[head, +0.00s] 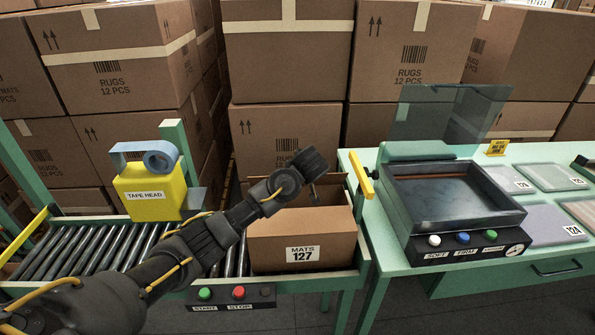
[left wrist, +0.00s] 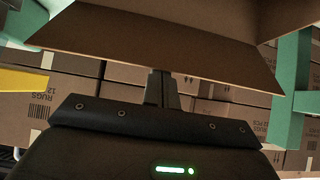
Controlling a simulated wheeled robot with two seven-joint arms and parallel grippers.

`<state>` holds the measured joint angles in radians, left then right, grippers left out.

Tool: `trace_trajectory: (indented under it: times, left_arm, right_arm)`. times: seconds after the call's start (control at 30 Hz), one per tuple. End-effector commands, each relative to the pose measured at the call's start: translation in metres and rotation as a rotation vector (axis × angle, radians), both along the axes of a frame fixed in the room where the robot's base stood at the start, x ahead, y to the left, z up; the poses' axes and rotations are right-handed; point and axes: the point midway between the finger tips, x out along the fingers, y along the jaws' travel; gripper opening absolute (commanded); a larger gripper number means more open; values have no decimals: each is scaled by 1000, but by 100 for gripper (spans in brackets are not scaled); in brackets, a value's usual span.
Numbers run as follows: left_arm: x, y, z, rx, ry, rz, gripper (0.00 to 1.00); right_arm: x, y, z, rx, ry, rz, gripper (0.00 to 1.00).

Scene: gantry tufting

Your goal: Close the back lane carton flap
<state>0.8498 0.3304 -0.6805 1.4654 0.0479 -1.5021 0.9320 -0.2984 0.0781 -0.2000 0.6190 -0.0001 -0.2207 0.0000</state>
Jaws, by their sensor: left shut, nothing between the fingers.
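The brown carton labelled MATS 127 (head: 300,246) sits at the right end of the roller lane with its top open. My right gripper is in neither view.
A yellow tape head (head: 148,192) stands over the rollers (head: 85,244) to the left. A green bench (head: 400,258) with a black tray press (head: 450,195) and numbered mats (head: 555,177) is to the right. Stacked RUGS cartons (head: 285,60) fill the back.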

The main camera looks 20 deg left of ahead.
Motion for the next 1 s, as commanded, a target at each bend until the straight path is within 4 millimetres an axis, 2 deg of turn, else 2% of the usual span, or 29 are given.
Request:
trace_trajectory:
  times: [0.13, 0.5, 1.0]
  left_arm:
    - [-11, -4, -9, -8, 4, 5, 0]
    - [-36, -17, -35, -6, 7, 5, 0]
    - [-48, -26, -65, -6, 7, 2, 0]
  right_arm:
    - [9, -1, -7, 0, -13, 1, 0]
    - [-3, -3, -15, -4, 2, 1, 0]
    - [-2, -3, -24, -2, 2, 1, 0]
